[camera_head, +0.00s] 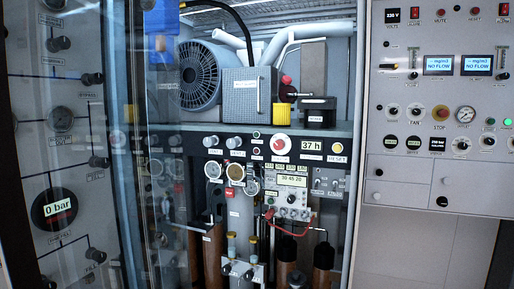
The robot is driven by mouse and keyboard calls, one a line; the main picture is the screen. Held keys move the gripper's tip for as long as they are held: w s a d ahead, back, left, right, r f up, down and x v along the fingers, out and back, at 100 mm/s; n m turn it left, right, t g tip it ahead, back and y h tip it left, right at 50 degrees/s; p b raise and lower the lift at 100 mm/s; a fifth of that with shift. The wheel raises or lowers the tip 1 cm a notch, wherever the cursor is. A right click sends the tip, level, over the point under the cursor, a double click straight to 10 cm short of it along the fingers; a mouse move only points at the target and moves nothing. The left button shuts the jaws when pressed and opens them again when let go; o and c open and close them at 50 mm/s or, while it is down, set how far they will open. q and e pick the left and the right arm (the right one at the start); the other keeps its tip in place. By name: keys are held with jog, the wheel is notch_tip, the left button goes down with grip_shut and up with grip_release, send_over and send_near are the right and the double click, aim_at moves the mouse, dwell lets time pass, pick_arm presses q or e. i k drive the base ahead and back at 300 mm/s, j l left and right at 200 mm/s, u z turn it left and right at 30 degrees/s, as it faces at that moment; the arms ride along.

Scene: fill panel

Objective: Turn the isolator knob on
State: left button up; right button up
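No gripper of mine shows in the head view. A round knob with a red centre on a pale disc (281,145) sits on the dark control strip in the middle of the open cabinet, left of the "37 h" display. A small label lies under it, too small to read. I cannot tell whether it is the isolator knob or which position it is in. Another red knob (286,79) stands above a yellow block on the shelf behind the strip.
A glass door (150,200) with gauges seen behind or reflected in it stands at the left. A light panel (440,170) at the right carries a red STOP button (440,113), gauges and two blue "NO FLOW" screens. A red cable (290,232) hangs below the meter box.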

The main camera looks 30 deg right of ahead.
aim_at(278, 145)
jog(key=l+u, duration=0.85)
jog(key=l, duration=0.1)
